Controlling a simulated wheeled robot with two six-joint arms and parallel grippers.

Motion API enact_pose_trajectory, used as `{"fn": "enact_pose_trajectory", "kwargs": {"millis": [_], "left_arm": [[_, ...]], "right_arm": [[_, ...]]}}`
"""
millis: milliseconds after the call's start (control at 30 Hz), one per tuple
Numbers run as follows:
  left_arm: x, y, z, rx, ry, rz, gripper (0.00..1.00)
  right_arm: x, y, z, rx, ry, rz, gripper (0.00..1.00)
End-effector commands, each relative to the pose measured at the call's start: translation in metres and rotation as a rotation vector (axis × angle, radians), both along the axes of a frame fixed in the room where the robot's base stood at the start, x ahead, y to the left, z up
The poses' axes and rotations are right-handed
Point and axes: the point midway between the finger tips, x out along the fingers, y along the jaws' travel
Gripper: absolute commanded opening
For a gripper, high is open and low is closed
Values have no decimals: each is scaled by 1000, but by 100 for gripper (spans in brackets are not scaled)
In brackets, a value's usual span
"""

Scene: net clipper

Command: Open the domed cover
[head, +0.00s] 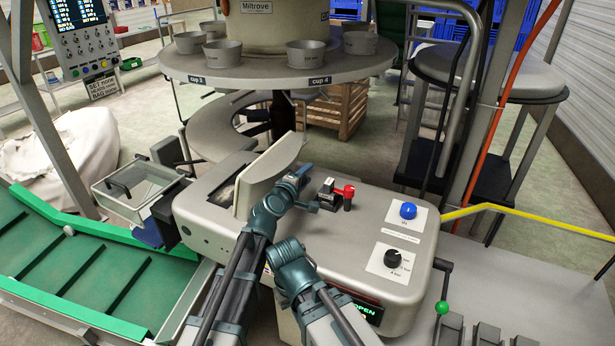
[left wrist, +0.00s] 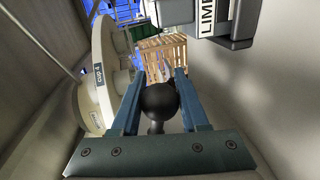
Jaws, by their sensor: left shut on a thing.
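The pale domed cover (head: 268,172) stands on the grey machine housing (head: 225,232), tilted up beside a dark opening (head: 228,188). My left gripper (head: 303,171) is at the cover's right side in the head view. In the left wrist view its blue fingers (left wrist: 157,92) are closed around a round black knob (left wrist: 160,101). The knob is hidden behind the gripper in the head view, so its join to the cover cannot be seen. I cannot make out my right gripper's fingers.
A red-handled lever (head: 348,196), a blue button (head: 408,210) and a black dial (head: 393,258) stand right of my gripper. A round table with several cups (head: 307,54) is behind. A green-edged conveyor (head: 85,270) lies left. A crate (left wrist: 166,56) shows beyond the knob.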

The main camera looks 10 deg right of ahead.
Motion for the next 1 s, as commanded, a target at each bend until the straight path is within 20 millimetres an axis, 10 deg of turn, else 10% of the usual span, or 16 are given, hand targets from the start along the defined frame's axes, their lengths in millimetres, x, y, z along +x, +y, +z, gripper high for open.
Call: {"fn": "enact_pose_trajectory", "kwargs": {"millis": [433,467,600,1000], "left_arm": [[2,1,0,8,-8,4,0],[2,1,0,8,-8,4,50],[1,1,0,7,-7,3,73],[-13,9,3,6,-5,3,73]], "right_arm": [[0,0,-1,0,0,0,0],[0,0,-1,0,0,0,0],[0,0,-1,0,0,0,0],[0,0,3,0,0,0,0]]}}
